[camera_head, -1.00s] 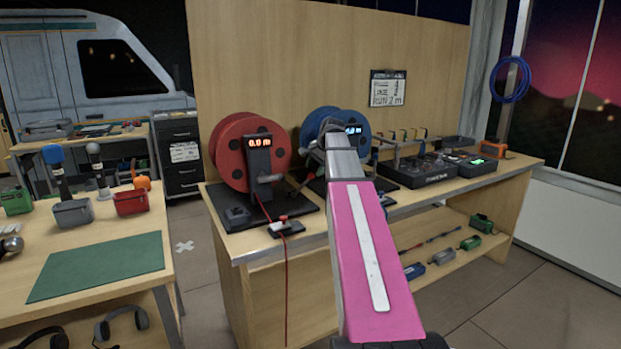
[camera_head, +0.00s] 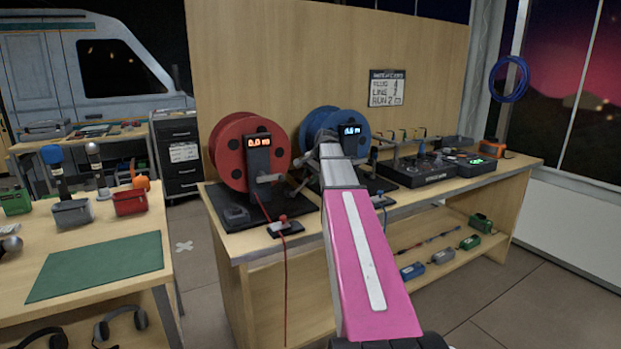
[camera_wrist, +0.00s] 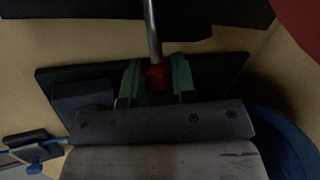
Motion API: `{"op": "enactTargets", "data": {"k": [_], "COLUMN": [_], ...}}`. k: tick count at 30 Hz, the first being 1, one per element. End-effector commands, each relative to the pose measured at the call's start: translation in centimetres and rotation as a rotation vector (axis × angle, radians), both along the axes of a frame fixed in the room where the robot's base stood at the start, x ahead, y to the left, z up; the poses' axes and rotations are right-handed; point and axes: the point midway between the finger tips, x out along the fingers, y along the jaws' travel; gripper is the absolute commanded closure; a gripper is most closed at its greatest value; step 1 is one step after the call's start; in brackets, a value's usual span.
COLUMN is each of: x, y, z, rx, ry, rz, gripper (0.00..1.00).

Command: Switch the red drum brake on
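The red drum (camera_head: 228,155) stands on a black base at the left of the bench, with a dark post in front reading about 0.0 m. Its red edge shows at the top right of the wrist view (camera_wrist: 305,22). A metal lever (camera_wrist: 152,30) with a red knob (camera_wrist: 158,77) reaches down from the top of the wrist view. My gripper (camera_wrist: 156,82) has its green-tipped fingers apart, one on each side of the red knob. Firm contact is not clear. In the head view my arm hides most of the gripper, between the two drums.
The blue drum (camera_head: 352,128) stands just right of the red one, close to my arm; its edge shows in the wrist view (camera_wrist: 290,135). Black mixing gear (camera_head: 420,172) lies further right.

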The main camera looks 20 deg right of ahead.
Motion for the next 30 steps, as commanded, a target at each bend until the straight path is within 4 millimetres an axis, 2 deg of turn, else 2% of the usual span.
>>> {"op": "enactTargets", "data": {"k": [5,18,30], "x": [-0.2,-0.7,-0.6], "y": [0.4,2.8,2.9], "z": [0.3,2.2,2.3], "rx": [-0.038,-0.349,-0.374], "ry": [-0.006,-0.067,-0.071], "rz": [0.001,0.002,0.001], "gripper": [1.0,1.0,1.0]}}
